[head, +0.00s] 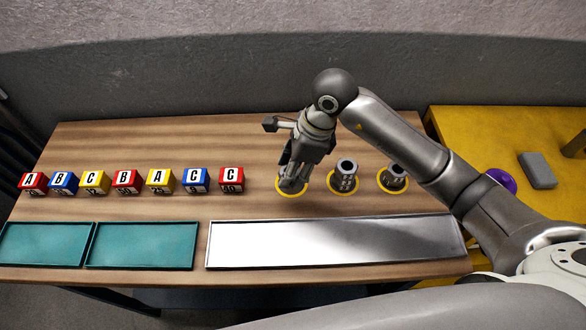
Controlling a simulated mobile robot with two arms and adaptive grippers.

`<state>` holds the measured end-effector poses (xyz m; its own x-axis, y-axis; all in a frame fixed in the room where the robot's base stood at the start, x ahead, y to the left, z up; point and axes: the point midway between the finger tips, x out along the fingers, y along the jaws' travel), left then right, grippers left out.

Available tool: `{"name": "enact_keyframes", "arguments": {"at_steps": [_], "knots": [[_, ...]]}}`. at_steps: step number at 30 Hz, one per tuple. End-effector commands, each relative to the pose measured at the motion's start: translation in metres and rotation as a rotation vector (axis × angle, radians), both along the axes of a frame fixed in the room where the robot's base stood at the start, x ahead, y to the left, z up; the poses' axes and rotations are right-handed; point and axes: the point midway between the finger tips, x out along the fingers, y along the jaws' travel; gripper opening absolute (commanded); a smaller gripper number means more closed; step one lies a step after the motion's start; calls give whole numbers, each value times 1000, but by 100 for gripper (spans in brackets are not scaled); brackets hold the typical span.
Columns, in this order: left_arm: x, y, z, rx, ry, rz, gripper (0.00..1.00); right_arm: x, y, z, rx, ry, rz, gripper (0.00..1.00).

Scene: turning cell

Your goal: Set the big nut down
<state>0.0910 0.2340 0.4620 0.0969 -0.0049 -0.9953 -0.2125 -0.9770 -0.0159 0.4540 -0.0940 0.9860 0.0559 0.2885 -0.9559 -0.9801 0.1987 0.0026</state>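A grey metal nut (292,184), which I take to be the big nut, is at the leftmost yellow ring (278,192) on the wooden table. My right gripper (296,170) comes down over it from above, its dark fingers closed around the nut's upper part. The nut's top is hidden by the fingers. Its underside appears at the ring; I cannot tell whether it touches the table. My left gripper is not in view.
Two more grey hollow parts stand to the right, one in the middle ring (345,176) and one in the right ring (397,174). A row of lettered cubes (126,181) stands left. A shiny metal tray (330,243) and two teal trays (142,246) lie in front.

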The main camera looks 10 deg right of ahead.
Motion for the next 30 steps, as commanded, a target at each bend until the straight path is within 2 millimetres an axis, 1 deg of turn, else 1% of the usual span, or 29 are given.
{"name": "enact_keyframes", "arguments": {"at_steps": [1, 8, 12, 15, 18, 23, 27, 28, 30], "knots": [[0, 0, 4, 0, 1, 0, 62, 4, -1, -4, 0, 2, -1, 11], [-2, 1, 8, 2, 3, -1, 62, 16, -6, -19, 1, 1, -1, 11], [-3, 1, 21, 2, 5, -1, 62, 15, -5, -36, 2, 5, 1, 11], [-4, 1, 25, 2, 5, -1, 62, 16, -5, -46, 2, 2, 0, 11], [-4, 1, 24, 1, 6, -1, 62, 16, -6, -50, 2, -2, 1, 11], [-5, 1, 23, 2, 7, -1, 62, 16, -6, -50, 2, -2, 1, 11], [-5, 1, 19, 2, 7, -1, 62, 16, -6, -55, 1, -2, 2, 11], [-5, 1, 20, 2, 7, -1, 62, 16, -6, -54, 0, -1, 1, 43], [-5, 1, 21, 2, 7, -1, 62, 16, -6, -53, 0, 0, 1, 52]]}}
